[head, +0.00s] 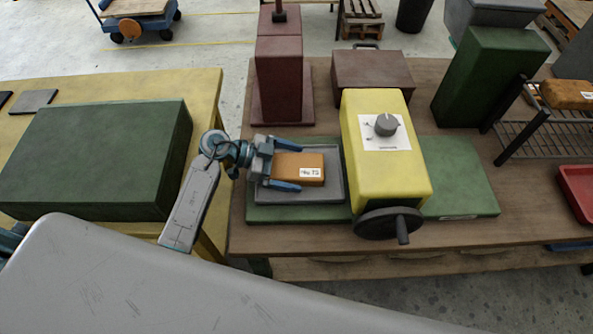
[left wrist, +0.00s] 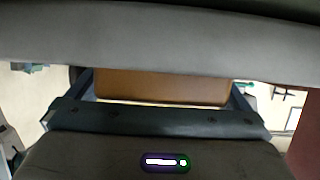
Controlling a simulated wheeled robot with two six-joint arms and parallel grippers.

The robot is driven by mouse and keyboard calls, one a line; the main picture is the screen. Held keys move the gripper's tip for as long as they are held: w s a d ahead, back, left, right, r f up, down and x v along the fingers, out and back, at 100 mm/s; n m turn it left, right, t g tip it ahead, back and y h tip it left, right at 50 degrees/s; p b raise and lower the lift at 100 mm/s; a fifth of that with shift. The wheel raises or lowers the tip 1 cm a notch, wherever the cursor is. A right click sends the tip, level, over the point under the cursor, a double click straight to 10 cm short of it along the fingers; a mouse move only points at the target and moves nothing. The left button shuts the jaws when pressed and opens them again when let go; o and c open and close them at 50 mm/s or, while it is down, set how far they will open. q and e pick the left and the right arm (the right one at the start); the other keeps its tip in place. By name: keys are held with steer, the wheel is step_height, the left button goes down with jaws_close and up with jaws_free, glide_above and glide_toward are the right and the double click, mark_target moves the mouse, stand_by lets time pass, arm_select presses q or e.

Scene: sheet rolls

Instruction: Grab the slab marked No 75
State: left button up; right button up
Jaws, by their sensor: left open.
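The slab marked No 75 (head: 293,168) is an orange-brown block with a white label. It lies on a grey tray (head: 335,189) at the left of a yellow machine. My left gripper (head: 287,172) is open, with its blue fingers on the far and near sides of the slab. I cannot tell whether the fingers touch it. In the left wrist view the slab (left wrist: 160,86) shows as an orange-brown band between the two fingers (left wrist: 160,92). My right gripper is not in view.
The yellow machine (head: 385,170) with a dial and hand crank stands just right of the slab on a green base (head: 460,175). A dark green block (head: 90,155) is left of my arm. Another orange-brown slab (head: 568,94) sits on a wire rack at the right.

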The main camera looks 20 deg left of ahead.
arm_select(q)
steer(key=shift+r, duration=0.1)
steer(key=shift+c, duration=0.4)
steer(key=c, duration=1.1)
steer(key=shift+c, duration=0.5)
steer(key=shift+r, duration=0.1)
